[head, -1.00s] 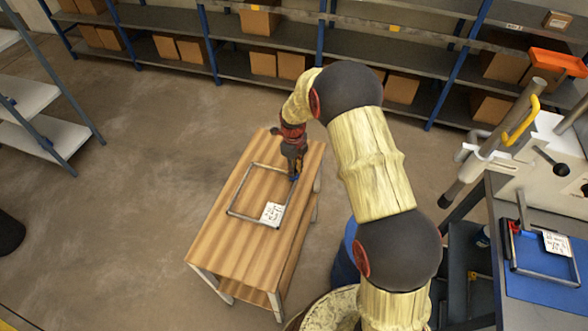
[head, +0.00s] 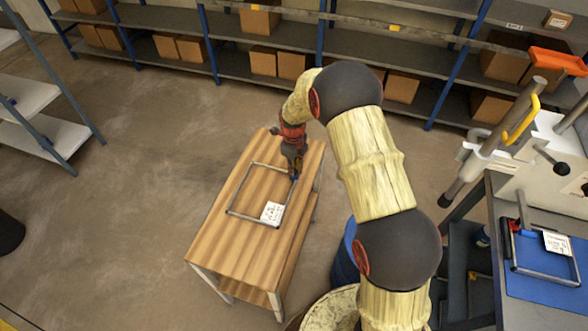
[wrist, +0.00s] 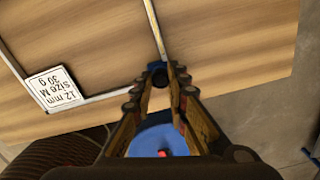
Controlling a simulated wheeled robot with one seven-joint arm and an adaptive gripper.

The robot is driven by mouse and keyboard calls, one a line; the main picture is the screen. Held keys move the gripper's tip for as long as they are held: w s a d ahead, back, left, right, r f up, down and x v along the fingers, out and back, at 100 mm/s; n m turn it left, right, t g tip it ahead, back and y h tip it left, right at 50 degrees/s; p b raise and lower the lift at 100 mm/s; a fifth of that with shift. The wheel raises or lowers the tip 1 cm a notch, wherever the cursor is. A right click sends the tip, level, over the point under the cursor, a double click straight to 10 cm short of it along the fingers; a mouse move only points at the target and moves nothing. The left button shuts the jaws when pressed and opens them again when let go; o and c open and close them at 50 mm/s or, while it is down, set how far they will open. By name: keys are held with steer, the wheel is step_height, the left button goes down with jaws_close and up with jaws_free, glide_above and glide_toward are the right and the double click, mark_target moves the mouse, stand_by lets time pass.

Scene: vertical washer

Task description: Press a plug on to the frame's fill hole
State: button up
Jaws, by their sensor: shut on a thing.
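A thin grey rectangular frame (head: 240,190) lies on the wooden table top (head: 213,237). A white tag (head: 271,212) sits at its near edge. In the wrist view the tag (wrist: 53,88) reads 12 mm, size M, 30 g. My gripper (head: 294,174) points down at the frame's right side. In the wrist view my gripper (wrist: 158,82) is shut on a small dark plug (wrist: 157,70) at its fingertips. The plug is in line with a frame tube (wrist: 152,25) at a corner. The fill hole is hidden, and I cannot tell whether the plug touches the frame.
A blue drum (head: 345,255) stands on the floor right of the table. A workbench at the right carries a blue mat (head: 530,285) with another tagged frame (head: 545,270). Shelves with cardboard boxes (head: 263,61) line the back. The table's left part is clear.

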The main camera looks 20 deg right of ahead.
steer(key=o, duration=0.7)
steer(key=shift+o, duration=0.5)
steer(key=shift+r+p, duration=2.2)
steer(key=shift+r, duration=1.3)
